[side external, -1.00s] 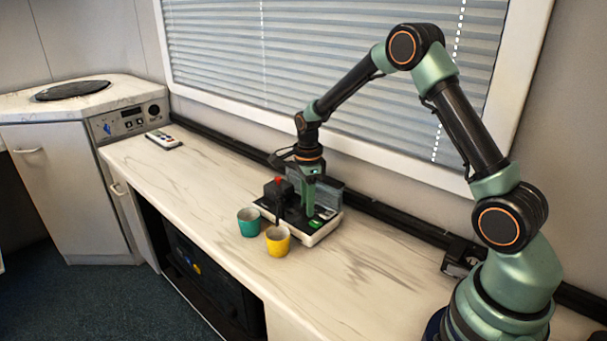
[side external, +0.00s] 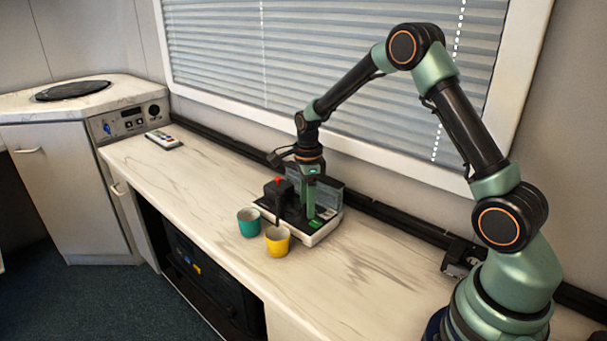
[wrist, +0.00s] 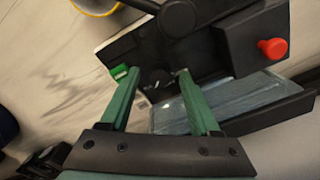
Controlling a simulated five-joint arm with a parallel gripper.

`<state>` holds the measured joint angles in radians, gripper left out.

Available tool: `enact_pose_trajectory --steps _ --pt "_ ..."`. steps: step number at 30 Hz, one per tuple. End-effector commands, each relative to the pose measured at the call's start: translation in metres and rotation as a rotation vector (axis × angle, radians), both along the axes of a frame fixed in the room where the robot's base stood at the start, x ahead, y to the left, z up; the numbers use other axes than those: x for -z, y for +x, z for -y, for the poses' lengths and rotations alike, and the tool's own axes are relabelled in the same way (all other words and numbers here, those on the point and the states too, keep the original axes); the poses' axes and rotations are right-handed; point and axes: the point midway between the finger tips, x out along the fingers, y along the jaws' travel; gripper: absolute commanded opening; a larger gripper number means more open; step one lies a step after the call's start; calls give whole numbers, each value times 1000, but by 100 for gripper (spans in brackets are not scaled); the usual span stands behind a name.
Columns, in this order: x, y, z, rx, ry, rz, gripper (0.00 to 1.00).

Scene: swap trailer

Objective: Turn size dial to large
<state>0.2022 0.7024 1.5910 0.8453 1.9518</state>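A black coffee machine (side external: 270,205) with a red knob on top stands on the counter; it also shows in the wrist view (wrist: 240,45). My gripper (side external: 310,210) points down over the right part of the machine's base. In the wrist view, its two green fingers (wrist: 158,76) are apart. A dark round knob (wrist: 156,79), probably the size dial, shows between the fingertips. I cannot tell whether the fingers touch it, and its setting is not readable. A green button (wrist: 119,71) is beside the left fingertip.
A teal cup (side external: 248,222) and a yellow cup (side external: 278,241) stand in front of the machine. A clear water tank (wrist: 205,105) is close behind the fingers. A remote-like device (side external: 163,139) lies at the counter's far left.

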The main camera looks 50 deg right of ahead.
Motion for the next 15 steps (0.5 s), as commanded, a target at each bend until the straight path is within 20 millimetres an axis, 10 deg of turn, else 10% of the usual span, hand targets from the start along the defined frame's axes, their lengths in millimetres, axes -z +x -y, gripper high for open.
enact_pose_trajectory --steps 15 --pt "1 -1 0 -365 0 -4 66"
